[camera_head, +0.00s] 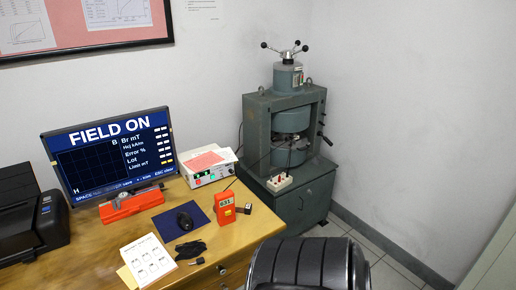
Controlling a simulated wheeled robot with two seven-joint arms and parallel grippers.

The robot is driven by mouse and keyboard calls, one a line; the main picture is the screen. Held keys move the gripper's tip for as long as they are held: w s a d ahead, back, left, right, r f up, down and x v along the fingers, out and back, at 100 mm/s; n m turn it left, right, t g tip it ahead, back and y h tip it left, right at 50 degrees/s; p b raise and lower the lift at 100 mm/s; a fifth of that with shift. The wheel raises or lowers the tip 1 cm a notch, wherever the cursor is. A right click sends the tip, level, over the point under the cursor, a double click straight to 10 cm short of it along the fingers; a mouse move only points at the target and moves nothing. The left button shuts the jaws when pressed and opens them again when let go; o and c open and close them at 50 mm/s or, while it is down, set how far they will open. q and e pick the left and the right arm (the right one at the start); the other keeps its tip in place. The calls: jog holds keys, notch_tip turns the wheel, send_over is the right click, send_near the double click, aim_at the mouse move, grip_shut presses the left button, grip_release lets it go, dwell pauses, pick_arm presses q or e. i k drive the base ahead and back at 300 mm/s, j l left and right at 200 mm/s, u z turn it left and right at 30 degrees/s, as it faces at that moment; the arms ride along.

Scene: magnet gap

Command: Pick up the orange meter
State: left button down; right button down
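The orange meter (225,209) is a small handheld unit with a dark display that shows digits. It is on the wooden desk (95,245) near its right front edge, just right of the blue mat. A thin dark cable runs near its top toward the green machine. A small dark block with a pale face (248,208) is just right of it. Neither of my grippers is in view, and nothing is touching the meter from my side.
Behind are a monitor (105,155) reading "FIELD ON", a red-orange case (130,205) and a white box (208,168). A black chair (310,265) stands in front; the green machine (290,150) is at right.

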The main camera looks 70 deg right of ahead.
aim_at(225, 201)
jog(key=z, duration=2.05)
